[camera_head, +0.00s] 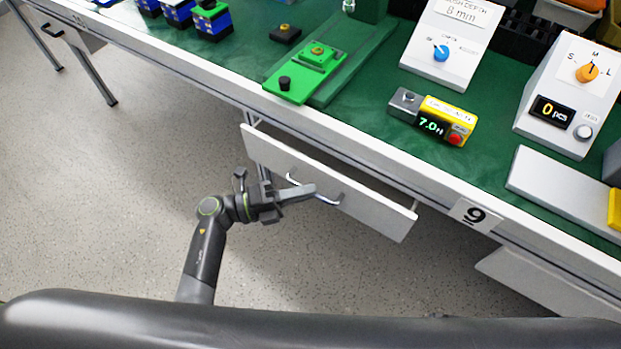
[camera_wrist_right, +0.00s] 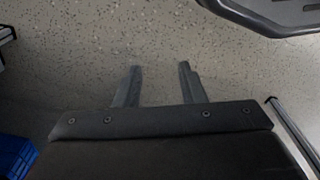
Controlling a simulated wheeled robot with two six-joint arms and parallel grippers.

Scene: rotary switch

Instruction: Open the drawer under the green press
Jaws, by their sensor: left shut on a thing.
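The green press (camera_head: 365,8) stands on the table at the top of the head view, cut off by the frame, with its green base plate reaching toward the front edge. Below the table edge is a white drawer front (camera_head: 370,205) with a silver bar handle (camera_head: 331,201). My left gripper (camera_head: 300,192) is at the handle, shut on it; its fingers hide part of the bar. The drawer front stands out a little from under the table; its inside does not show. In the right wrist view, my right gripper (camera_wrist_right: 160,84) is open and empty above the floor.
The table's white front edge (camera_head: 215,80) runs above the drawer. Another drawer front (camera_head: 540,285) is at the lower right. A grey box with a yellow unit (camera_head: 448,120) and control panels stand on the green top. The speckled floor (camera_head: 130,160) before the drawer is clear.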

